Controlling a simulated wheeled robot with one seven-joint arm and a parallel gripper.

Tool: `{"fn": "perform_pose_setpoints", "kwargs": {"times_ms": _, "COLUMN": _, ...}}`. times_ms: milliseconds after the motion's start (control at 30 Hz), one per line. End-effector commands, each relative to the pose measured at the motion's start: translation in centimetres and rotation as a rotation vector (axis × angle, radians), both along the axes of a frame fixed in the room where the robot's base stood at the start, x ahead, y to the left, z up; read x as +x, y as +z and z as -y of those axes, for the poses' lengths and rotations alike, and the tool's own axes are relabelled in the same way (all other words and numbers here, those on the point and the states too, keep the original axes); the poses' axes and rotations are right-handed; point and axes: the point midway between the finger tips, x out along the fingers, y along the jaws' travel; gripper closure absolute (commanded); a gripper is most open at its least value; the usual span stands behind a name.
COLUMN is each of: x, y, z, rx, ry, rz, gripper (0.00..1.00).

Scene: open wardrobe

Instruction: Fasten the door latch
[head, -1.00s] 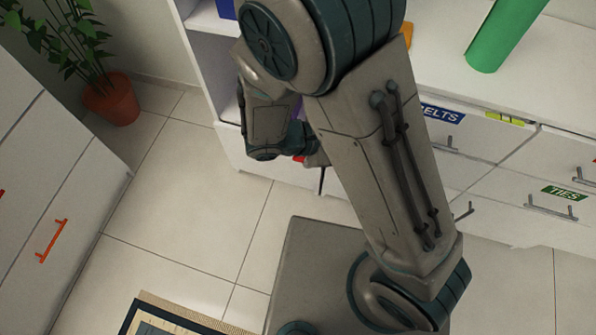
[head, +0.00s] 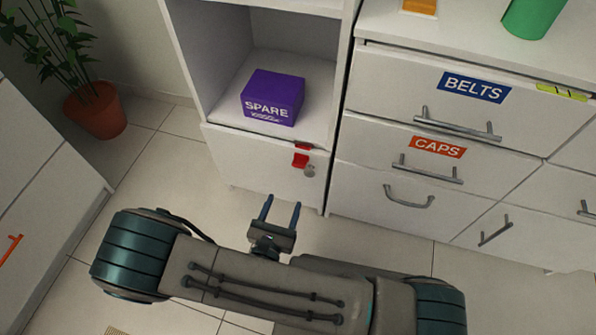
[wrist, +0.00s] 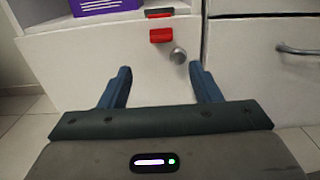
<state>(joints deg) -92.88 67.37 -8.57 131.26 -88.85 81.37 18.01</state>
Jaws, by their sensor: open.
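The red latch (head: 301,160) is on the upper right of a low white door (head: 255,166), beside a round grey knob (head: 309,171). A second red piece (head: 303,147) sits just above it, at the door's top edge. In the wrist view the latch (wrist: 161,35) and the knob (wrist: 178,55) show ahead of my fingers, with the upper piece (wrist: 158,13) partly dark. The two red pieces look apart. My gripper (head: 282,203) is open and empty, in front of and below the latch, not touching it. Its blue fingers also show in the wrist view (wrist: 160,68).
A purple SPARE box (head: 273,97) sits in the open compartment above the door. Drawers with BELTS (head: 473,87) and CAPS (head: 439,147) labels and protruding handles stand to the right. A potted plant (head: 96,110) stands at left. Tiled floor between is clear.

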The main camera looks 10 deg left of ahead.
Motion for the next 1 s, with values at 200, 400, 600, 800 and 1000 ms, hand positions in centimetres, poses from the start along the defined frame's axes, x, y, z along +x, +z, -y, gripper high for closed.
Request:
{"fn": "perform_pose_setpoints", "kwargs": {"times_ms": 200, "x": 4.3, "y": -0.2, "z": 0.5, "rx": 0.002, "ry": -0.008, "rz": 0.001, "gripper": 0.43}}
{"fn": "perform_pose_setpoints", "kwargs": {"times_ms": 400, "x": 8.5, "y": -0.3, "z": 0.8, "rx": 0.002, "ry": -0.006, "rz": 0.001, "gripper": 0.43}}
{"fn": "perform_pose_setpoints", "kwargs": {"times_ms": 600, "x": 11.4, "y": -0.1, "z": 1.0, "rx": 0.002, "ry": -0.005, "rz": -0.001, "gripper": 0.43}}
{"fn": "perform_pose_setpoints", "kwargs": {"times_ms": 800, "x": 12.6, "y": 0.0, "z": 1.1, "rx": 0.001, "ry": -0.005, "rz": -0.001, "gripper": 0.43}}
{"fn": "perform_pose_setpoints", "kwargs": {"times_ms": 1000, "x": 12.7, "y": 0.1, "z": 1.1, "rx": 0.000, "ry": -0.004, "rz": -0.001, "gripper": 0.43}}
